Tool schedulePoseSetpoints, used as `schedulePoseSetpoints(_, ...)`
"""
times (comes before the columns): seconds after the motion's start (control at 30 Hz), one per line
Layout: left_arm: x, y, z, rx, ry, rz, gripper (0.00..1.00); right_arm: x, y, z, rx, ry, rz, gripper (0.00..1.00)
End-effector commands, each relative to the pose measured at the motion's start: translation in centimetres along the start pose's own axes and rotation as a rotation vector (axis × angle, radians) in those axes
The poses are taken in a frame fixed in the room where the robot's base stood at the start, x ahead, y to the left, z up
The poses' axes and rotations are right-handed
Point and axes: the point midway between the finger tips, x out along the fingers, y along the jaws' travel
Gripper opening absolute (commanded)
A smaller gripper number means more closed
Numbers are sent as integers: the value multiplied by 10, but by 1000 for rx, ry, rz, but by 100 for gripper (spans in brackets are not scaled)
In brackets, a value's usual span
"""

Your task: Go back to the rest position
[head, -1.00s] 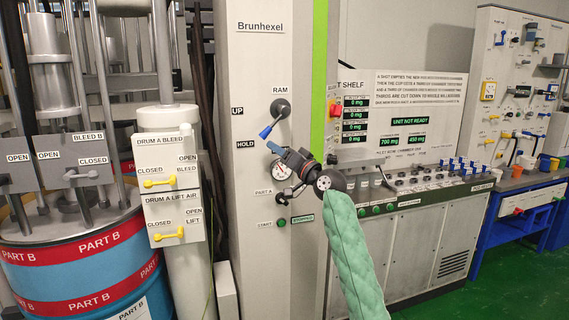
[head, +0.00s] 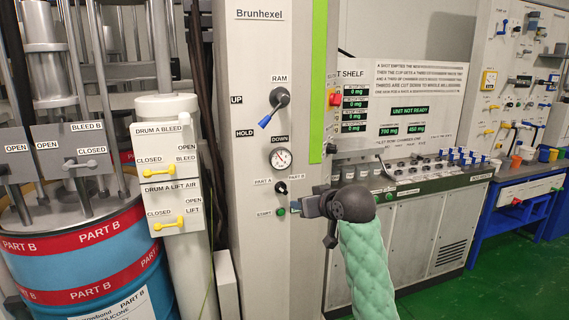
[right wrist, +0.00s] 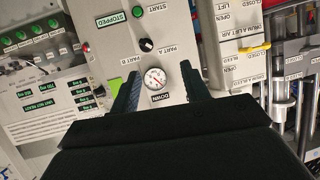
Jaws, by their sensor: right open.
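My right gripper (head: 300,206) is open and empty, low in front of the white Brunhexel panel (head: 262,55), beside the START button (head: 281,211). My green-sleeved arm reaches up to it from the bottom. In the right wrist view, the two dark fingers (right wrist: 158,85) stand apart with the pressure gauge (right wrist: 155,78) showing between them. The RAM lever (head: 268,115) is on the panel above, its blue handle pointing down-left toward the HOLD label. My left gripper is not in view.
A blue and red PART B drum (head: 88,255) and yellow-handled valves (head: 162,173) stand at the left. A grey metering cabinet (head: 408,235) with displays is at the right. A blue workbench (head: 510,220) stands beyond it. Green floor (head: 480,295) is clear at lower right.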

Motion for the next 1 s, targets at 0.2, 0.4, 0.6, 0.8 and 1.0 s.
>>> schedulePoseSetpoints(0.2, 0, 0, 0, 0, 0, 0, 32, -25, 6, 100, 18, -145, 96, 46)
schedulePoseSetpoints(0.4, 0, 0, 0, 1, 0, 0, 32, -50, 5, 181, 44, -257, 155, 46)
schedulePoseSetpoints(0.6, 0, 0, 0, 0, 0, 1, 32, -77, -2, 255, 72, -355, 192, 46)
schedulePoseSetpoints(0.8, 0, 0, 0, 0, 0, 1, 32, -105, -14, 324, 100, -443, 207, 46)
schedulePoseSetpoints(1.0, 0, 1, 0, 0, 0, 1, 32, -134, -33, 392, 132, -541, 196, 46)
